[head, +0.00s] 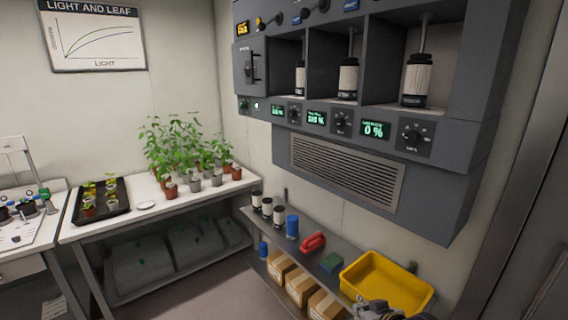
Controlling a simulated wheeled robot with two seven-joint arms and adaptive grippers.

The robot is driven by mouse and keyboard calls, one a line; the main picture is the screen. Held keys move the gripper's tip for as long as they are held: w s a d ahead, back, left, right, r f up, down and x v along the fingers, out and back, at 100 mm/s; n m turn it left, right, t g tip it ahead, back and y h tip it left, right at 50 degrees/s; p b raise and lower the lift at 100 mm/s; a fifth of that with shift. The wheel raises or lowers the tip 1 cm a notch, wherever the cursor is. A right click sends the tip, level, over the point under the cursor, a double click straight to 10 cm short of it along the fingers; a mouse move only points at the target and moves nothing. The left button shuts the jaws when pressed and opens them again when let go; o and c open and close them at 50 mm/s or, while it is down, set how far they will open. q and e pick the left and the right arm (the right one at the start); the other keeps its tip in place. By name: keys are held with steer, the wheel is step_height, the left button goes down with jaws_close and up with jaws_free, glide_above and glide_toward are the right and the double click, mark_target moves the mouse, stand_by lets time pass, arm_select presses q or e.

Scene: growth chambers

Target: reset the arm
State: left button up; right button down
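A small dark grey part of my arm, most likely my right gripper (376,310), shows at the bottom edge of the head view. It is in front of the near left side of the yellow bin. Its fingers are cut off or too small to make out, so I cannot tell whether it is open or shut. My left gripper and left arm are not in view.
A grey wall unit (470,150) with displays, knobs and several cylinders juts out at right. Below it, a shelf (335,250) bears a yellow bin (390,282), a red object (313,242) and canisters. Potted plants (185,150) and a black tray (101,203) stand on the white bench.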

steer(key=s+d+f+g+h, duration=0.1)
steer(key=s+f+g, duration=0.3)
steer(key=s, duration=0.5)
steer(key=s+d+f+g+h, duration=0.1)
steer(key=s+f, duration=0.5)
steer(key=s, duration=0.3)
step_height(320, 180, down, 34)
steer(key=s+r+g, duration=0.1)
steer(key=s+g, duration=0.1)
steer(key=s+d+f, duration=0.2)
steer(key=s+f, duration=0.8)
steer(key=s, duration=0.1)
steer(key=s+d+f+g, duration=0.1)
steer(key=s+d+f, duration=0.1)
steer(key=s+f, duration=0.8)
steer(key=shift+s, duration=0.8)
